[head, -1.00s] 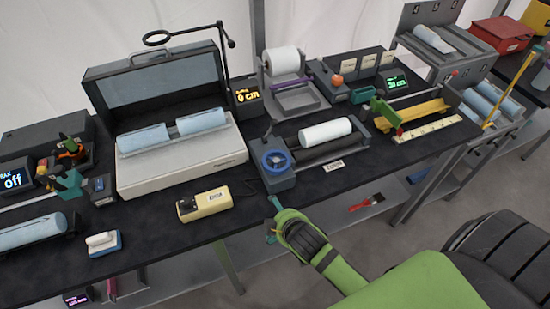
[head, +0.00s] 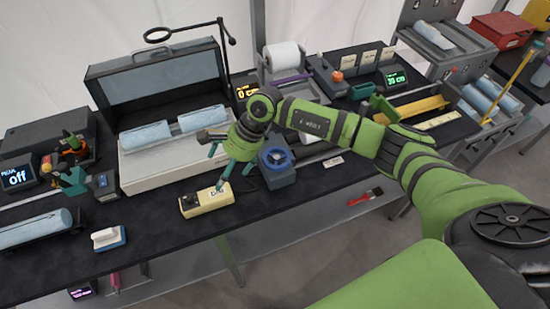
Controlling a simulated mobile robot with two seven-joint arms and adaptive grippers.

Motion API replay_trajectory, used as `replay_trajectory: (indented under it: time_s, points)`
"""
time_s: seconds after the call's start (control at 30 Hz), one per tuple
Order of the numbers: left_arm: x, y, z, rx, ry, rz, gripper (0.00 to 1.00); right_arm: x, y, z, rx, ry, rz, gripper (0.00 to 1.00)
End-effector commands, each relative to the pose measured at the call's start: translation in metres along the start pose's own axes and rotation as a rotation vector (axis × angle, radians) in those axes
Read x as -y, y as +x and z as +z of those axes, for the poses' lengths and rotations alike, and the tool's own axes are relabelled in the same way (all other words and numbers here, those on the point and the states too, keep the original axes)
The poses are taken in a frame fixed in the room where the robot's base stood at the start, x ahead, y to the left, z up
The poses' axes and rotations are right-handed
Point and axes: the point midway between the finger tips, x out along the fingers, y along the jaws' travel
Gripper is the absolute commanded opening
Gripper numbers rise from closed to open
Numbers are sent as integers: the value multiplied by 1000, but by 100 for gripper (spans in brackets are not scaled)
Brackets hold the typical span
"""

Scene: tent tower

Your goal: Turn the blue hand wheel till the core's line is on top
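The blue hand wheel (head: 277,159) sits on the end of a dark grey roller stand on the table. My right arm comes in from the right and crosses over this stand. It hides most of the rollers and the white core lying on them, so the core's line cannot be seen. My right gripper (head: 217,168) is to the left of the wheel, above the front edge of the white tray machine and near the cream box. Its teal fingers look spread apart, with nothing visible between them. It is apart from the wheel. My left gripper is not in view.
A cream labelled box (head: 206,200) lies just below my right gripper. The white machine (head: 170,168) with two pale blue cores stands behind it. A blue-and-white block (head: 108,238) is at the front left. Bare table lies between this block and the cream box.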

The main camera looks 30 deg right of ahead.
Motion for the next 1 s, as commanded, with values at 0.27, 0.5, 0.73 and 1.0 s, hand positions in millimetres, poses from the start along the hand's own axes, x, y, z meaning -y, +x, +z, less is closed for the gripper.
replay_trajectory:
  time_s: [0.27, 0.5, 0.73, 1.0]
  points:
    - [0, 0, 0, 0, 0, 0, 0, -25, -71, -118, -425, -123, 274, 100]
    - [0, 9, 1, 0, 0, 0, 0, -32, -62, -131, -448, -127, 298, 100]
    - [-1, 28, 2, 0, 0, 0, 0, -42, -30, -146, -445, -125, 296, 100]
    - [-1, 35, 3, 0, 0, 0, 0, -45, -14, -154, -445, -127, 294, 100]
